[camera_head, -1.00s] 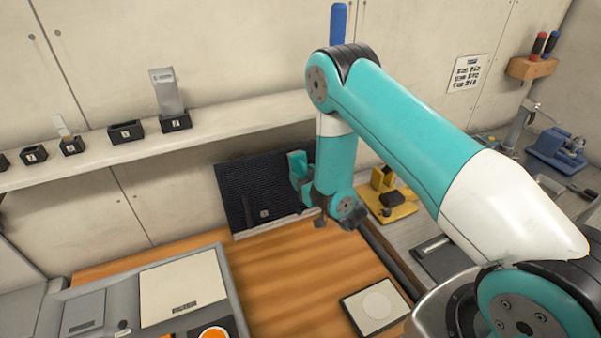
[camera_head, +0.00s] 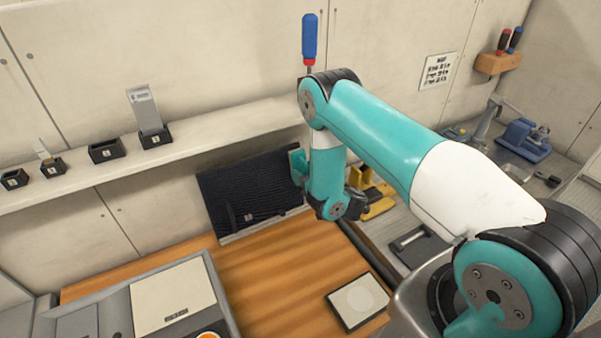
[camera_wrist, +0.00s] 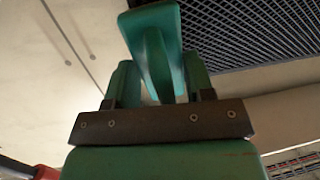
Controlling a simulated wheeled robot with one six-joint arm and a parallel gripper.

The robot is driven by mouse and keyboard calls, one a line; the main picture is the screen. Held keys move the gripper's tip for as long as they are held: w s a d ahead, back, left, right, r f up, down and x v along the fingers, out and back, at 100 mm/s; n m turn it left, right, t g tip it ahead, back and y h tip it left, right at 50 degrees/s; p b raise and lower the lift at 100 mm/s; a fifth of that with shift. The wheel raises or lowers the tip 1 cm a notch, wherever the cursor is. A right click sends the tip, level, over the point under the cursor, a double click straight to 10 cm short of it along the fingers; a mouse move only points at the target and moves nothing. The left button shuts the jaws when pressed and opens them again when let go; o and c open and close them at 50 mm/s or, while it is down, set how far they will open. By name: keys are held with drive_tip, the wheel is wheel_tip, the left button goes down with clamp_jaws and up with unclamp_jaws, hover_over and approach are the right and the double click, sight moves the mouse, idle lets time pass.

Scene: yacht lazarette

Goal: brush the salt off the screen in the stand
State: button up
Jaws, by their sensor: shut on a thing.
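The dark mesh screen (camera_head: 240,190) leans against the back wall above the wooden bench, with a pale strip along its foot. A small light tag shows low on it. I cannot make out salt on it. Its mesh also fills the upper right of the wrist view (camera_wrist: 270,28). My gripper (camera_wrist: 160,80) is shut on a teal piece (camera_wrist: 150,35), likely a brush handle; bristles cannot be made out. In the head view my gripper (camera_head: 299,164) is by the screen's right edge, partly hidden by my arm; contact cannot be told.
A shelf (camera_head: 215,125) above carries several small black holders, one with a grey slab (camera_head: 145,108). A framed pale square (camera_head: 358,300) lies on the bench (camera_head: 265,270). A yellow stand (camera_head: 378,200) is right of my wrist. The middle of the bench is clear.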

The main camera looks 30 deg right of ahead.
drive_tip(key=shift+s+r+p, duration=0.2)
drive_tip(key=shift+s+p, duration=0.1)
drive_tip(key=shift+s, duration=1.2)
drive_tip(key=shift+s+r+p, duration=0.2)
drive_tip(key=shift+s+p, duration=0.1)
drive_tip(key=shift+s, duration=1.15)
drive_tip(key=s, duration=0.3)
drive_tip(key=shift+r+p, duration=0.15)
drive_tip(key=shift+p, duration=0.15)
